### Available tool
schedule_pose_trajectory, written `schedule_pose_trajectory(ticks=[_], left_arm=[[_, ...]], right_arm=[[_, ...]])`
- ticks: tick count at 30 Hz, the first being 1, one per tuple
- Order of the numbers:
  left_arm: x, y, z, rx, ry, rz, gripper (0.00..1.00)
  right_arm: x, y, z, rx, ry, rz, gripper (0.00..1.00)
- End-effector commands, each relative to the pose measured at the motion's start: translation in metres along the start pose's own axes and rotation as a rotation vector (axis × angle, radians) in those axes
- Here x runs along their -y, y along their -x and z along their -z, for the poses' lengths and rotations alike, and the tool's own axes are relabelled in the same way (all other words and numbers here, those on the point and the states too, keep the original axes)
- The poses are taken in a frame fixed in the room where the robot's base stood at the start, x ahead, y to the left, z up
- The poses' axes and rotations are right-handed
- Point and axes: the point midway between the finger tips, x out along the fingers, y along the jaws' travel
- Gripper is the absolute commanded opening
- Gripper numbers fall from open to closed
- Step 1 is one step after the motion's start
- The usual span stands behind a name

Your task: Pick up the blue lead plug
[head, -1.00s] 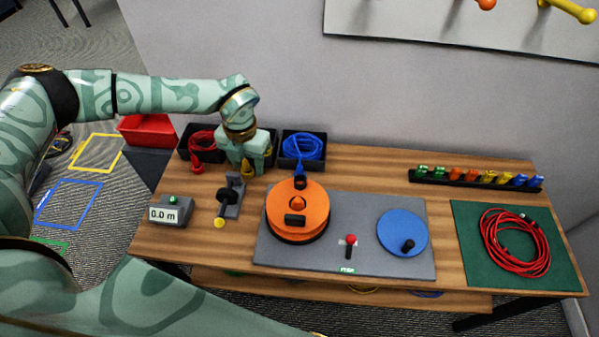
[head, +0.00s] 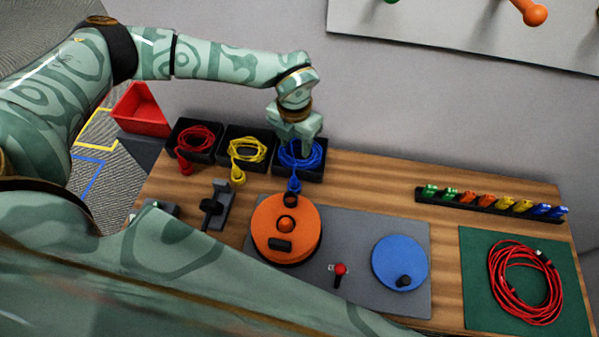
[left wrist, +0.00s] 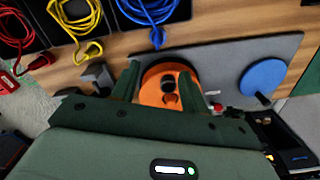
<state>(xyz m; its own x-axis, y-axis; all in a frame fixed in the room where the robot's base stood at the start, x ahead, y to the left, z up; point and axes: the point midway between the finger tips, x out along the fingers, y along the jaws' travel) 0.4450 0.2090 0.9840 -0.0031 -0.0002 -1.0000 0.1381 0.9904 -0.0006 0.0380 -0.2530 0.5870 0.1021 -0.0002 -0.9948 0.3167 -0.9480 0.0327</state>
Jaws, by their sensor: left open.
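The blue lead plug (head: 294,185) hangs at the front of a black bin (head: 318,173), close behind the orange reel. Its blue lead (head: 313,160) is coiled in that bin. In the left wrist view the plug (left wrist: 157,38) is beyond the fingers, close to the grey mat's edge. My left gripper (head: 297,148) is open and points down over the blue coil, behind the plug in the head view. In the left wrist view its two fingers (left wrist: 160,82) are apart with the orange reel seen between them. My right gripper is out of view.
Red (head: 197,139) and yellow (head: 247,150) leads lie in bins to the left. The orange reel (head: 270,220) stands just in front of the blue plug. A black clamp-like stand (head: 218,205) is left of it. A blue disc (head: 400,262) lies on the grey mat (head: 350,215).

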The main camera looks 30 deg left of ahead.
Motion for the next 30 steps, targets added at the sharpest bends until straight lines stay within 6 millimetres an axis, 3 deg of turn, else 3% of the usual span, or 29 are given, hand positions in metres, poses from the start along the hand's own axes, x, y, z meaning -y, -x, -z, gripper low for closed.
schedule_pose_trajectory(ticks=[8,12,19,27,30], left_arm=[[0.0,-0.067,0.002,-0.005,0.0,-0.001,0.45],[0.0,-0.094,0.001,-0.004,0.0,0.0,0.45],[-0.001,-0.113,0.001,-0.003,0.0,-0.001,0.45],[-0.004,-0.155,0.001,-0.003,0.0,0.0,0.45],[-0.004,-0.159,0.001,-0.002,-0.001,0.0,0.45]], right_arm=[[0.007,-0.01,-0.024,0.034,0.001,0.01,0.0],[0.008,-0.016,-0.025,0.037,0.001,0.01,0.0],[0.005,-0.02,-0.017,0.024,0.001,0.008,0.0],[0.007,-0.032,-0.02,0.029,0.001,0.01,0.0],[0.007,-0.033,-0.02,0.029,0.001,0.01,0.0]])
